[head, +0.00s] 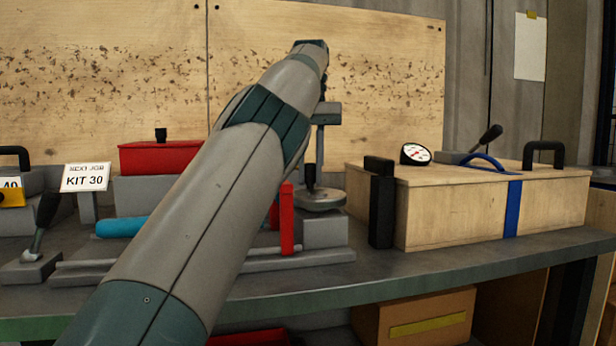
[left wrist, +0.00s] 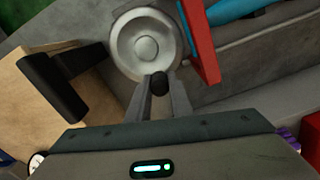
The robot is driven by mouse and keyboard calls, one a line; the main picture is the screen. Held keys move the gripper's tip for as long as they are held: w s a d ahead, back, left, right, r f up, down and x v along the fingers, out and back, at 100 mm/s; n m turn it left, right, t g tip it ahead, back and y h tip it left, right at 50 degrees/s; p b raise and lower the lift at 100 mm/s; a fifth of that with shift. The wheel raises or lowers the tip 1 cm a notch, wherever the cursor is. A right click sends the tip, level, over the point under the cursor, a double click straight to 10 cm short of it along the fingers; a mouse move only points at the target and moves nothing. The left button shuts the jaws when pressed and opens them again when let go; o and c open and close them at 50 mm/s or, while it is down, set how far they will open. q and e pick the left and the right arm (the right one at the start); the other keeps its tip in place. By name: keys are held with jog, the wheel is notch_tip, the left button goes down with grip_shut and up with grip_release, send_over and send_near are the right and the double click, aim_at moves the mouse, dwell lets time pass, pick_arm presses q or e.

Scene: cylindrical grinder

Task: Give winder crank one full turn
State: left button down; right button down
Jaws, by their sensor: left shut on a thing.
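The winder crank is a round grey metal disc (head: 320,199) with an upright black knob (head: 310,176), at the right end of a grey machine on the bench. In the left wrist view the disc (left wrist: 140,45) is seen from above, and the knob (left wrist: 159,84) sits near its rim, on the side toward my gripper. My left gripper (left wrist: 160,90) is shut on the knob, with one finger on each side of it. In the head view my left arm crosses the middle and hides part of the machine. My right gripper is in neither view.
A red upright bar (head: 287,218) stands close beside the disc. A wooden case (head: 450,215) with a black block (head: 381,208) at its left end stands to the right. A cyan cylinder (head: 121,227) and red box (head: 158,158) are left. The bench front (head: 420,272) is clear.

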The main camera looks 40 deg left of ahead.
pick_arm(q)
jog(key=shift+w, duration=0.1)
dwell(0.6)
jog(key=c, duration=1.6)
grip_release()
jog(key=shift+f, duration=0.1)
